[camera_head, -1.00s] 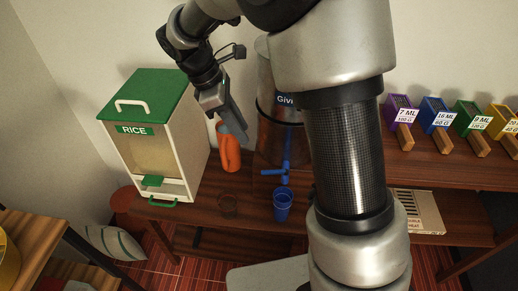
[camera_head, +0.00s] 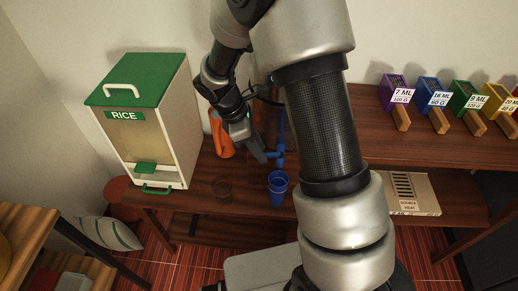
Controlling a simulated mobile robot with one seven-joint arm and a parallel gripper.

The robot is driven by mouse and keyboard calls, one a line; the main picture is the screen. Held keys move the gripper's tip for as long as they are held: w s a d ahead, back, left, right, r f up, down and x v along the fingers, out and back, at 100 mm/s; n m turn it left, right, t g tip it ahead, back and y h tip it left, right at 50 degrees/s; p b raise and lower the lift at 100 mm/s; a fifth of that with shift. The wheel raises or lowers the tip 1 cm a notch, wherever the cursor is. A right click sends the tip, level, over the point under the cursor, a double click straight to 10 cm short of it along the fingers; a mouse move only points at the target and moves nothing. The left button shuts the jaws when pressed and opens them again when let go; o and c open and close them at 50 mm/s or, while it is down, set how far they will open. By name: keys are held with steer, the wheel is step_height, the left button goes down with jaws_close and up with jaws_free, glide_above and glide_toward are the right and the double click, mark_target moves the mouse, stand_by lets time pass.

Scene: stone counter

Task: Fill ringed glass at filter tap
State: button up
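I cannot make out a ring on either one, or any water. The filter body behind the tap is mostly hidden by my arm. My gripper (camera_head: 262,156) points down, with its tips at the left side of the tap, above and left of the blue tumbler. I cannot tell whether it touches the tap, or how far apart its fingers are.
An orange container (camera_head: 221,134) stands just left of my gripper. A white rice dispenser (camera_head: 150,130) with a green lid is at the left. Coloured boxes (camera_head: 437,93) line the right counter. A vented panel (camera_head: 413,193) lies on the lower right shelf.

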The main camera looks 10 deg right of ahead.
steer(key=shift+c, duration=0.2)
jaws_close()
steer(key=shift+s+r+n, duration=0.1)
steer(key=shift+s+n, duration=0.2)
steer(key=shift+n, duration=0.1)
steer(key=shift+s+n+t+p, duration=0.35)
steer(key=shift+n+t, duration=0.15)
steer(key=shift+n, duration=0.3)
steer(key=shift+o, duration=0.2)
jaws_free()
